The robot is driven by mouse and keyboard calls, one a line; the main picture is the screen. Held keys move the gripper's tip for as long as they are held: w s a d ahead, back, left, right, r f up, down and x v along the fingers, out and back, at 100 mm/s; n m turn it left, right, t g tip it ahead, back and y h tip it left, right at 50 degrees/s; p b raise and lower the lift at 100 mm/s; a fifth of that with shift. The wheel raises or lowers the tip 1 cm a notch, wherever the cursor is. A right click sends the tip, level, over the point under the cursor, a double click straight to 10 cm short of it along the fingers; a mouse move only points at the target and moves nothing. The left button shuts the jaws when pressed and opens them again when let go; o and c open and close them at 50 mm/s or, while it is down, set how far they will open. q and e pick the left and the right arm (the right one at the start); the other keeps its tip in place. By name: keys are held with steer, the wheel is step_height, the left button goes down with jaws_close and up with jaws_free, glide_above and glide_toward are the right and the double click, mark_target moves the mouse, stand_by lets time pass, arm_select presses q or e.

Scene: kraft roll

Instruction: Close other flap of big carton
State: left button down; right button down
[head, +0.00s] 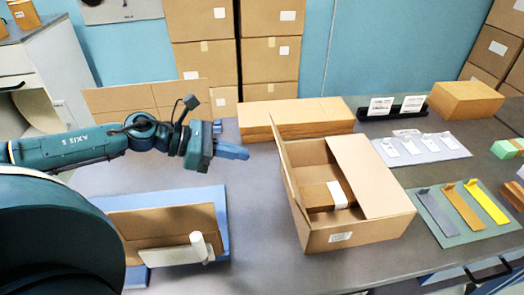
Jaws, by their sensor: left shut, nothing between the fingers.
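The big carton (352,236) stands on the grey table, right of the middle. Its left flap (289,170) stands up, tilted a little outward. Its right flap (373,178) lies nearly flat over the right part of the opening. Through the gap between them a smaller brown box (319,197) with a white band shows inside. My left gripper (234,153) is shut and empty. It is in the air to the left of the upright flap, apart from it. My right gripper is not in view.
Flat brown cartons (297,114) lie behind the big carton. A green mat (452,234) with coloured strips lies to the right. Table between blue mat and big carton is clear.

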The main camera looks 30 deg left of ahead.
mark_target(287, 163)
arm_select(q)
steer(key=w+d, duration=0.1)
steer(key=w+d+p, duration=0.1)
steer(key=d, duration=0.1)
steer(key=w+d+p, duration=0.1)
steer(key=shift+w+d+r, duration=0.2)
steer(key=shift+d+r, duration=0.1)
steer(key=shift+r, duration=0.1)
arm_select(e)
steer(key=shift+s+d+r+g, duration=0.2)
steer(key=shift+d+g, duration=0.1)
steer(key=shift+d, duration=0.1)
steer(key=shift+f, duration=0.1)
arm_select(q)
steer(key=shift+a, duration=0.1)
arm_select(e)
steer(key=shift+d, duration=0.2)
